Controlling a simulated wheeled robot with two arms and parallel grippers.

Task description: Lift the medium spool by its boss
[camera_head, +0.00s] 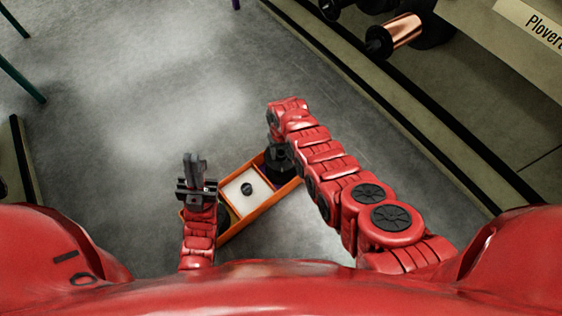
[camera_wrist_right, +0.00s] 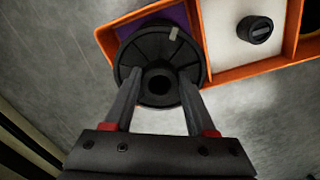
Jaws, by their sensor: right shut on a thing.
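A black spool (camera_wrist_right: 155,45) with a round flange and a central hub fills the upper middle of the right wrist view. My right gripper (camera_wrist_right: 158,78) is shut on the spool, its two fingers on either side of the hub. The spool overlaps the purple compartment (camera_wrist_right: 180,14) of an orange tray (camera_wrist_right: 245,68); I cannot tell whether it is clear of the tray floor. In the head view my right gripper (camera_head: 280,160) is over the tray's right end. My left gripper (camera_head: 195,165) is near the tray's left end, empty, its finger gap unclear.
The orange tray (camera_head: 252,214) stands on the grey floor. Its white middle compartment holds a small black knob-like piece (camera_head: 247,189). A shelf with a copper spool (camera_head: 402,31) and dark spools runs along the upper right. Floor left of the tray is clear.

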